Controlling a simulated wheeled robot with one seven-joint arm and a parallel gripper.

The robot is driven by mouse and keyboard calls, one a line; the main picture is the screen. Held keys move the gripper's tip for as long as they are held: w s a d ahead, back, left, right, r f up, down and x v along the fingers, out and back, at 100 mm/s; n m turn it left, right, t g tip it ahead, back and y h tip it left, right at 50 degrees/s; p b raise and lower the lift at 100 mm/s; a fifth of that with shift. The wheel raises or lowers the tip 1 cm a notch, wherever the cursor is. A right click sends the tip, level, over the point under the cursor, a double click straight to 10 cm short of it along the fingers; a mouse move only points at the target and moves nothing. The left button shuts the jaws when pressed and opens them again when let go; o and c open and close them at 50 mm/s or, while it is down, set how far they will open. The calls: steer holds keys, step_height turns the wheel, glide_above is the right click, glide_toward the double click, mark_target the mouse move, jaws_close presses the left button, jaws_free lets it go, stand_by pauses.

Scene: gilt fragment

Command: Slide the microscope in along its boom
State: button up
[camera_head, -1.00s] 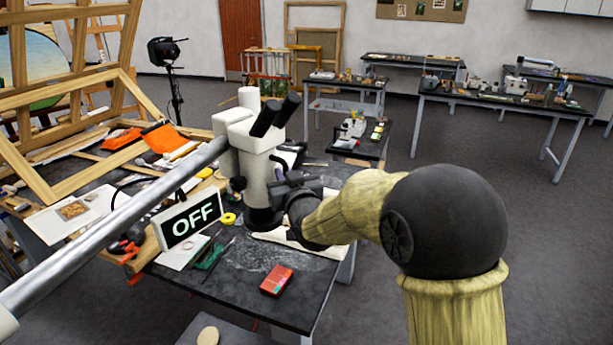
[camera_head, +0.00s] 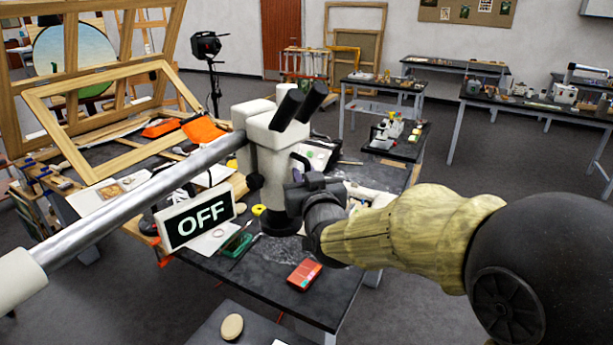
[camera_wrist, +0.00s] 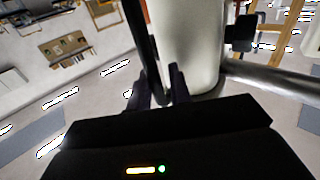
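The cream microscope (camera_head: 272,165), with twin black eyepieces and a dark lower end, hangs upright over the worktable (camera_head: 240,283) at the end of the silver boom (camera_head: 135,200). The boom runs to the lower left and also shows in the wrist view (camera_wrist: 270,80). My gripper (camera_head: 298,192) is at the microscope's right side, its fingers largely hidden in the head view. In the wrist view, my gripper (camera_wrist: 159,90) has a thin dark curved handle (camera_wrist: 143,35) between its close-set fingers, beside the pale microscope column (camera_wrist: 192,45). It appears shut on this handle.
An OFF sign (camera_head: 200,217) stands below the boom. A wooden frame (camera_head: 105,168) and orange cloth lie at the left. A red box (camera_head: 304,274) lies near the table's front edge. A dark stool-like surface with a pale oval (camera_head: 232,327) is nearer. Open floor lies right.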

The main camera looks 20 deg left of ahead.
steer(key=shift+s+d, duration=0.1)
steer(key=shift+s, duration=0.05)
steer(key=b+v, duration=0.5)
steer(key=v, duration=1.2)
steer(key=shift+b, duration=0.4)
